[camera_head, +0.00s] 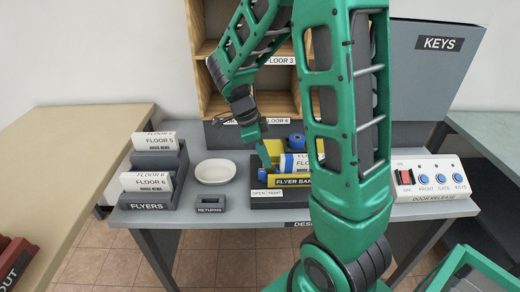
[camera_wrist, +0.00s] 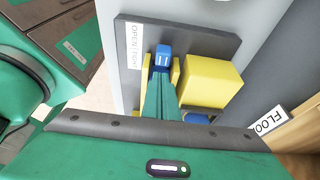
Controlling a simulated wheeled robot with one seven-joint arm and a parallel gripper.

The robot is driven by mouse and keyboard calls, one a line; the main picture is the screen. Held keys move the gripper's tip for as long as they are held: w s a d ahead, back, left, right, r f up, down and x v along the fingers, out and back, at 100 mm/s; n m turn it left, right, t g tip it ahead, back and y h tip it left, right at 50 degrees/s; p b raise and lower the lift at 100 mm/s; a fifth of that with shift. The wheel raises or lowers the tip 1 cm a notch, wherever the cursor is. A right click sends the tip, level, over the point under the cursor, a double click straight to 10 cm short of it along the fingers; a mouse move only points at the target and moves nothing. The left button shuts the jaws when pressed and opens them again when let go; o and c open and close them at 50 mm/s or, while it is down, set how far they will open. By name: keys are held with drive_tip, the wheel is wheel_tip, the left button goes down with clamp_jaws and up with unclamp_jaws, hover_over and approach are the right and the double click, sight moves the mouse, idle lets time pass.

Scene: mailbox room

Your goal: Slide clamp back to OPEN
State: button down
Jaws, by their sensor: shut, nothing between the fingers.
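The flyer bander (camera_head: 294,198) is a dark tray with yellow parts on the desk. It also fills the middle of the wrist view (camera_wrist: 213,40). A small blue clamp block (camera_wrist: 162,57) with white marks stands by a yellow rail, near the OPEN/TIGHT label (camera_wrist: 134,46). The label also shows on the bander's front left in the head view (camera_head: 266,195). I cannot tell exactly which word the clamp lines up with. My gripper (camera_wrist: 162,80) is shut and empty, its tips right at the clamp's near side; contact is unclear. It also shows in the head view (camera_head: 266,160).
A yellow block (camera_wrist: 211,82) stands close to the fingers. Blue-and-white flyer rolls (camera_head: 299,164) lie on the bander. The door release panel (camera_head: 431,180) is right.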

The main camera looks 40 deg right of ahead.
sight(262, 171)
drive_tip(key=shift+x, duration=1.55)
drive_tip(key=shift+w+a, duration=0.35)
drive_tip(key=shift+a, duration=0.2)
drive_tip(key=shift+w+a, duration=0.35)
drive_tip(key=shift+a, duration=0.15)
drive_tip(key=shift+w, duration=0.1)
drive_tip(key=v, duration=0.9)
drive_tip(key=shift+d+r, duration=0.15)
drive_tip(key=shift+r, duration=0.3)
drive_tip(key=s+d+r+n+t+y, duration=0.1)
drive_tip(key=s+n, duration=0.8)
drive_tip(key=s, duration=0.2)
drive_tip(key=s+d+r+n+t+y, duration=0.1)
drive_tip(key=s+d+n+y, duration=0.1)
drive_tip(key=s+n, duration=0.7)
drive_tip(key=s, duration=0.2)
drive_tip(key=shift+s+n, duration=0.4)
